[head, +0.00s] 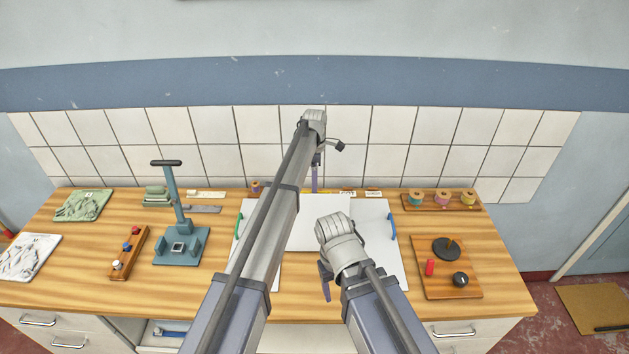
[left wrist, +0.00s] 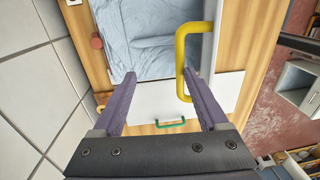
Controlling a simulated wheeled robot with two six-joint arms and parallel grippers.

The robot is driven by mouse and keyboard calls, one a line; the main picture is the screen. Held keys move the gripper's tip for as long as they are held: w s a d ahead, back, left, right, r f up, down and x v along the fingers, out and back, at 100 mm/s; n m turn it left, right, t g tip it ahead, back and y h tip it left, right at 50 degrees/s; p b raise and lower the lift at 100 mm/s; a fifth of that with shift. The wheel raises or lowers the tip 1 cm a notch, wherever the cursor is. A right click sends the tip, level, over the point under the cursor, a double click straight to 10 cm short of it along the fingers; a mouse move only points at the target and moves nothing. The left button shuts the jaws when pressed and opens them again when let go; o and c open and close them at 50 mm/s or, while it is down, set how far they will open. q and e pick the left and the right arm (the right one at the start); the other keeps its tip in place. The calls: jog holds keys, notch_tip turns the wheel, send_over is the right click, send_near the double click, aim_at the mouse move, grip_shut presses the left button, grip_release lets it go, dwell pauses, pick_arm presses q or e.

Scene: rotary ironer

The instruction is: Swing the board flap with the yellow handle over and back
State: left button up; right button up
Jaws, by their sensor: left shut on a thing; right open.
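The yellow handle (left wrist: 182,62) shows in the left wrist view at the edge of a panel, by the right-hand finger of my left gripper (left wrist: 160,78). That gripper is shut on it, though the exact contact is hard to see. In the head view my left gripper (head: 315,172) is at the back of the bench, and the arm hides the yellow handle. White board panels (head: 318,234) lie in the middle, with a green handle (head: 238,224) at left and a blue handle (head: 392,226) at right. My right gripper (head: 325,280) is open and empty above the bench front.
A pale blue cloth (left wrist: 160,45) lies beside the yellow handle. A blue-grey press (head: 181,245) and a wooden rack (head: 130,252) stand left. A board with black discs (head: 440,285) and a spool rack (head: 441,206) stand right. A tiled wall (head: 400,130) closes the back.

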pick_arm(q)
jog(key=r+p, duration=0.3)
jog(key=r, duration=0.1)
jog(key=shift+w+r, duration=0.15)
jog(key=shift+w, duration=0.05)
jog(key=shift+s, duration=0.1)
jog(key=s+a+m+t, duration=0.1)
jog(key=s+a+m, duration=0.5)
jog(key=s, duration=0.6)
jog(key=s+a+m, duration=0.5)
jog(key=s+m, duration=0.1)
jog(key=s, duration=0.5)
jog(key=s+a+m+t, duration=0.1)
jog(key=s+a+m, duration=0.45)
jog(key=s, duration=0.65)
jog(key=s+d+f+m+b, duration=0.2)
jog(key=d+f+b, duration=0.3)
jog(key=f+b, duration=0.3)
jog(key=s+d+f+m+g+y+b, duration=0.1)
jog(key=s+d+f+b, duration=0.3)
jog(key=f+b, duration=0.5)
jog(key=shift+d+f+m, duration=0.15)
jog(key=shift+d+m, duration=0.5)
jog(key=shift+d, duration=0.2)
